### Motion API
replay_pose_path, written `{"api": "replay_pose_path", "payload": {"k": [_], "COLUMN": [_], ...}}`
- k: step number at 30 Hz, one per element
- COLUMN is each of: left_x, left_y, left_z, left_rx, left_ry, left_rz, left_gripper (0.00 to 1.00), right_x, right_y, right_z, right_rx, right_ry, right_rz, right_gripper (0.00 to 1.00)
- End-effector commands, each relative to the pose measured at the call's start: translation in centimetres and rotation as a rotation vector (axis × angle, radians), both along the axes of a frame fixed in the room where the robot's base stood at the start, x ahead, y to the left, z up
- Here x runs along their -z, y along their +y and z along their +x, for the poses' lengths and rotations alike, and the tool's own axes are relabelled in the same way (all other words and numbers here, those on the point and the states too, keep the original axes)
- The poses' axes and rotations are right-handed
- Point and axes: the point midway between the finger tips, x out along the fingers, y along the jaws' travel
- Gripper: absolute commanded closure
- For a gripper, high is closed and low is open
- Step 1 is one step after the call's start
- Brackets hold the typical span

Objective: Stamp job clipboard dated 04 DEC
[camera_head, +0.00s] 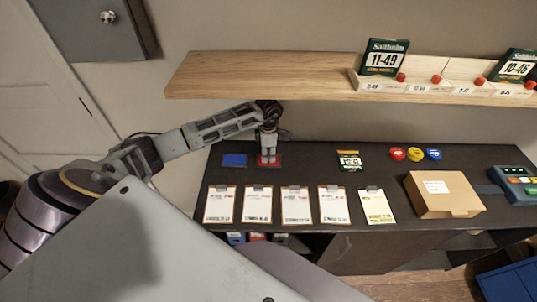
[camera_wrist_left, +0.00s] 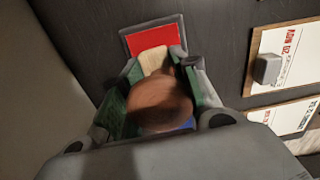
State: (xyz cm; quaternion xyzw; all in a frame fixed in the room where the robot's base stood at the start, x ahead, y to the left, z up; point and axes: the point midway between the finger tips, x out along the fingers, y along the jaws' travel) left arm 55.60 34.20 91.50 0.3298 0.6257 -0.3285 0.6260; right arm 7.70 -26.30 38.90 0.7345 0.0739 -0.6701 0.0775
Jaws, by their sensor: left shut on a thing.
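My left gripper (camera_head: 268,155) points down over the back left of the dark bench, at the red pad (camera_head: 268,161). In the left wrist view its jaws (camera_wrist_left: 158,95) are shut on a brown, round-topped stamp handle (camera_wrist_left: 160,103). The stamp's underside is hidden. The red pad also shows in the left wrist view (camera_wrist_left: 152,39), beyond the jaws. One at the right has a yellowish sheet (camera_head: 376,206). Their dates are too small to read in the head view. The right gripper is out of view.
A blue pad (camera_head: 234,160) lies left of the red one. A cardboard box (camera_head: 443,193), colored round items (camera_head: 414,154) and a string packet (camera_head: 349,161) occupy the right. A wooden shelf (camera_head: 270,75) overhangs the back. Bench between pads and clipboards is clear.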

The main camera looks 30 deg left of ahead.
Motion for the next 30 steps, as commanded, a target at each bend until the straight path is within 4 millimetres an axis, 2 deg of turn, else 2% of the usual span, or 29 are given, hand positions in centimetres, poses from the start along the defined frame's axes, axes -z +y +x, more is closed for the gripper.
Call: {"api": "replay_pose_path", "payload": {"k": [30], "left_x": [-5.2], "left_y": [0.0], "left_z": [0.0], "left_rx": [0.000], "left_ry": [-0.001], "left_rz": [0.001], "left_gripper": [0.86], "right_x": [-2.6], "right_y": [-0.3], "right_z": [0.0], "right_rx": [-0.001], "right_ry": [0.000], "right_rz": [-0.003], "right_gripper": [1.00]}}
